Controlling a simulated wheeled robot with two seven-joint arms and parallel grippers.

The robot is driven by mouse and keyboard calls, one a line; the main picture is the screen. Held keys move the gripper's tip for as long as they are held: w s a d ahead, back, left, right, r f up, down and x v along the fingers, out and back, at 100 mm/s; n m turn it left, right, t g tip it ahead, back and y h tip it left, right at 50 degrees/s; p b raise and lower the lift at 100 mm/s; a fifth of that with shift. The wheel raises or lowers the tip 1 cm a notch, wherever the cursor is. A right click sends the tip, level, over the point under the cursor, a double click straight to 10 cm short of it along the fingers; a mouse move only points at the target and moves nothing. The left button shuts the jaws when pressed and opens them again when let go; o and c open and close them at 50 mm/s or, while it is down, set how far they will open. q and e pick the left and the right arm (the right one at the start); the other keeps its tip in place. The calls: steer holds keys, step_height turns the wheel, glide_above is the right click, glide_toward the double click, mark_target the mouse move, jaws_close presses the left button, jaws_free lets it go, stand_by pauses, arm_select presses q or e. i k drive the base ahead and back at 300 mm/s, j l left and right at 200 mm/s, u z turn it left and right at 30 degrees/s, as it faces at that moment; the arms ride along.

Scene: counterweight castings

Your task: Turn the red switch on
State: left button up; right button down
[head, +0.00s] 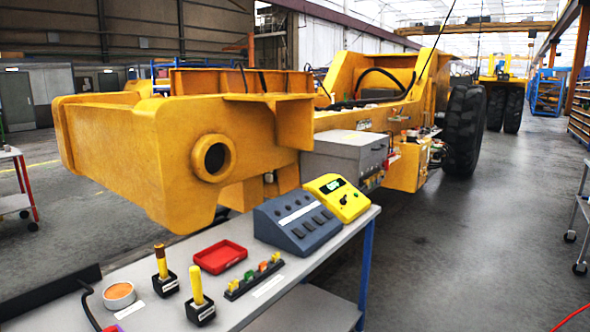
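A dark strip (254,279) with several small coloured levers or switches lies on the grey table, in front of the slanted control box. Green and orange ones show. They are too small for me to tell which is red or whether any is on or off. A white label lies along the strip's front right side. Neither of my grippers is in view.
A large yellow casting (130,140) stands behind.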

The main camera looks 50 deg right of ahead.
mark_target(385, 164)
steer(key=z, duration=2.3)
steer(key=i+l+z, duration=0.4)
steer(key=i, duration=0.5)
steer(key=i+z, duration=0.35)
steer(key=i, duration=1.95)
steer(key=i+l+u, duration=0.15)
steer(key=i, duration=0.3)
steer(key=i+u, duration=0.15)
steer(key=i, duration=0.35)
steer(key=i+l+u, duration=0.15)
steer(key=i, duration=0.3)
steer(key=i+l+u, duration=0.25)
steer(key=i+u, duration=0.2)
steer(key=i+l+u, duration=0.35)
steer(key=u, duration=0.15)
steer(key=i+l+u, duration=0.25)
steer(key=l+u, duration=0.2)
steer(key=l, duration=0.2)
